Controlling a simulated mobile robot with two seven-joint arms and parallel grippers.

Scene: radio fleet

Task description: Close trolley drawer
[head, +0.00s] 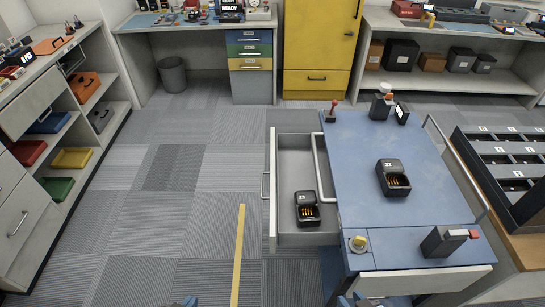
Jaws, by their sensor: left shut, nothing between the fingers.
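The blue-topped trolley (352,165) stands right of centre. Its grey drawer (292,160) is pulled out to the left, with its front panel and bar handle (265,186) facing left. The drawer's far part is empty. Only small blue-grey tips of my arms show at the bottom edge: the left gripper (187,302) is shut and empty, left of the drawer, and the right gripper (357,301) is mostly cut off below the trolley's near side. Neither touches the drawer.
On the trolley top are a similar black box (393,177), a yellow knob (358,243), a dark device (445,241) and small items at the back. Shelves (50,130) line the left, a yellow cabinet (318,50) the back. Carpet left of the drawer is clear.

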